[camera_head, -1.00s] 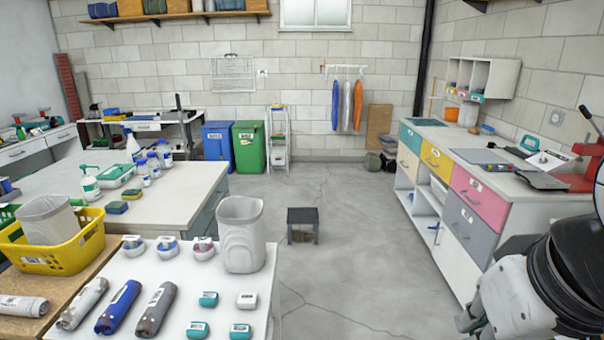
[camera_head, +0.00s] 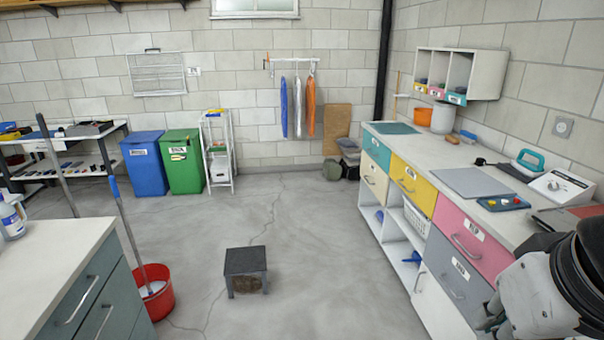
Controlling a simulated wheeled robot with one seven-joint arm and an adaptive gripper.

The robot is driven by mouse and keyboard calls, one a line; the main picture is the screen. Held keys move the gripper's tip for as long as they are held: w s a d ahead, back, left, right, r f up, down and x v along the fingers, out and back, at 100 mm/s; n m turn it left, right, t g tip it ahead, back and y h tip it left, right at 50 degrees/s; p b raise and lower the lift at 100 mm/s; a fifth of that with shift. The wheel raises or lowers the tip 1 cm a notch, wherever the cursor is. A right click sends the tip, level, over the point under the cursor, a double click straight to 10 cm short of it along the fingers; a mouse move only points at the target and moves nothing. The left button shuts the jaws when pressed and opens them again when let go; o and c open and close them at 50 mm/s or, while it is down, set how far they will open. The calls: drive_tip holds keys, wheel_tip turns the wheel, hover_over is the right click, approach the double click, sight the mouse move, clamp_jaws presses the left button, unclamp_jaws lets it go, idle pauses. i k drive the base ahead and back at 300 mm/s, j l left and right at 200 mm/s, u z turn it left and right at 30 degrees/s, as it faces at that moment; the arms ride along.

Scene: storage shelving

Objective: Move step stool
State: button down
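The step stool (camera_head: 246,262) is a small, low, dark grey stool with short legs. It stands upright on the open concrete floor, a little left of the picture's middle. Something brownish shows under its top, but I cannot tell what it is. A white ladder-like stand (camera_head: 218,150) is by the back wall, beside the green bin. My arm shows at the lower right, well apart from the stool. The fingers of my gripper are not in the picture.
A red bucket with a mop (camera_head: 158,298) stands left of the stool, beside a drawer cabinet (camera_head: 75,275). Blue (camera_head: 145,163) and green (camera_head: 182,162) bins stand at the back. A counter with coloured drawers (camera_head: 460,215) runs along the right. Floor around the stool is clear.

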sight(242, 260)
drive_tip(key=i+u, duration=0.1)
drive_tip(key=i, duration=0.55)
drive_tip(key=i+l+u, duration=0.1)
drive_tip(key=i, duration=0.5)
drive_tip(key=i+l+u, duration=0.1)
drive_tip(key=i, duration=0.55)
drive_tip(key=i+l+u, duration=0.35)
drive_tip(key=i, duration=0.15)
drive_tip(key=i+l+u, duration=0.35)
drive_tip(key=i, duration=0.2)
